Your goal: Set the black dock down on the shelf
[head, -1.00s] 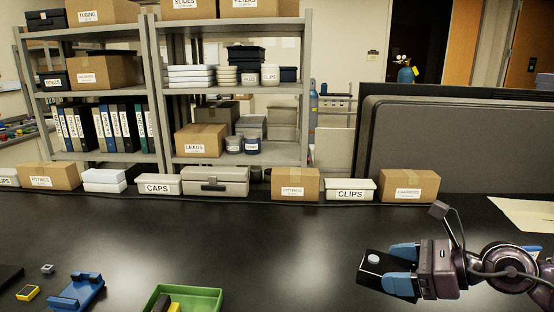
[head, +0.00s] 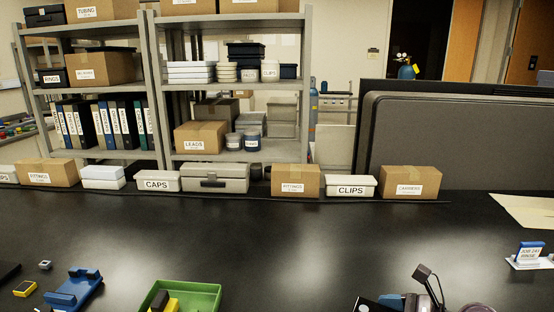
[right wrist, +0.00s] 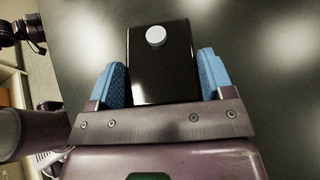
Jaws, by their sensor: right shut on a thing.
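The black dock (right wrist: 160,70) is a dark block with a round pale knob on top. In the right wrist view it sits between the two blue fingers of my right gripper (right wrist: 163,82), which is shut on it. In the head view only the top of this gripper (head: 388,302) shows at the bottom edge, with a small part of the dock (head: 366,303); the rest is cut off. A grey shelving unit (head: 155,90) stands behind the bench, well away from the gripper. My left gripper is not in view.
The black bench top (head: 270,235) is mostly clear. A green tray (head: 207,297), a blue holder (head: 75,288) and a yellow block (head: 25,289) lie at front left. Labelled boxes (head: 295,181) line the back edge. A blue-and-white label stand (head: 529,255) is at right.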

